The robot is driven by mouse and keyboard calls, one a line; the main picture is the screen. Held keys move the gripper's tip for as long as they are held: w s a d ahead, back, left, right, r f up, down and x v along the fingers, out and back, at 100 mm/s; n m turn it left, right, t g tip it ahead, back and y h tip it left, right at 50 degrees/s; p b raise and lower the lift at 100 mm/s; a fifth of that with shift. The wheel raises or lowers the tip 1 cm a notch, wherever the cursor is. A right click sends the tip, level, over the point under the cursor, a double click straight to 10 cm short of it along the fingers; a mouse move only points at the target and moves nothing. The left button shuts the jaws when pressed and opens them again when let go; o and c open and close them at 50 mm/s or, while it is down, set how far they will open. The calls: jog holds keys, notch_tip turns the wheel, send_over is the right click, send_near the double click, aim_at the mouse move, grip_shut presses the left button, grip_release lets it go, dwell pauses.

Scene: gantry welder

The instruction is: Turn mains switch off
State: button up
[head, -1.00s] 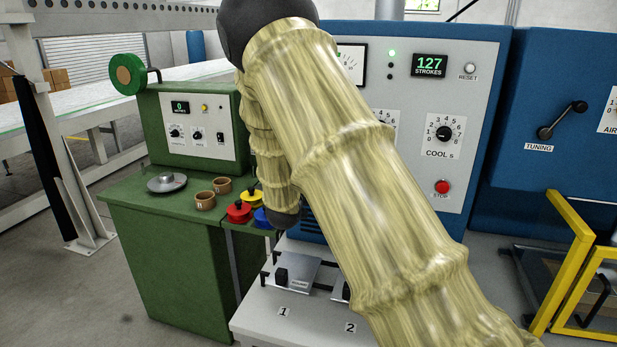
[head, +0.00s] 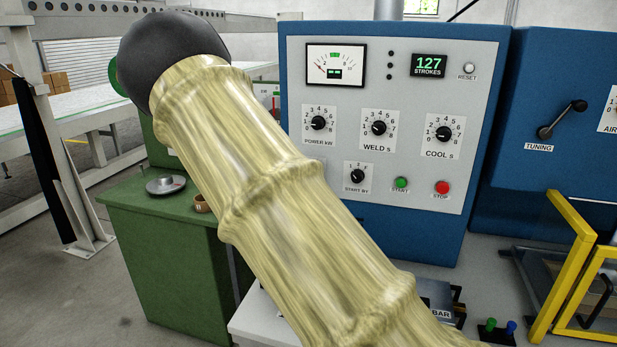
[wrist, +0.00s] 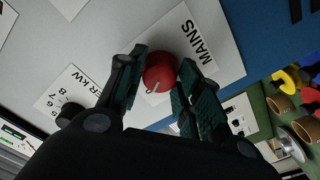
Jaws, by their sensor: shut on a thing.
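The red mains switch knob (wrist: 160,72) sits on a white plate marked MAINS (wrist: 201,35) in the wrist view. A short pale line shows on the knob. My gripper (wrist: 164,61) has one finger on each side of the knob and is shut on it. In the head view my arm hides the mains switch and my gripper. The grey control panel (head: 300,200) of the blue cabinet faces me there. Its three small indicator lamps (head: 390,66) are dark, and the display (head: 428,65) reads 127 strokes.
The POWER kW dial (wrist: 70,112) is close to my left finger in the wrist view. The START (head: 401,183) and STOP (head: 442,188) buttons are lower on the panel. A green cabinet (head: 175,270) stands at left. A yellow frame (head: 570,255) stands at right.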

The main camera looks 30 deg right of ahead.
dwell(0.6)
jog(key=o, duration=1)
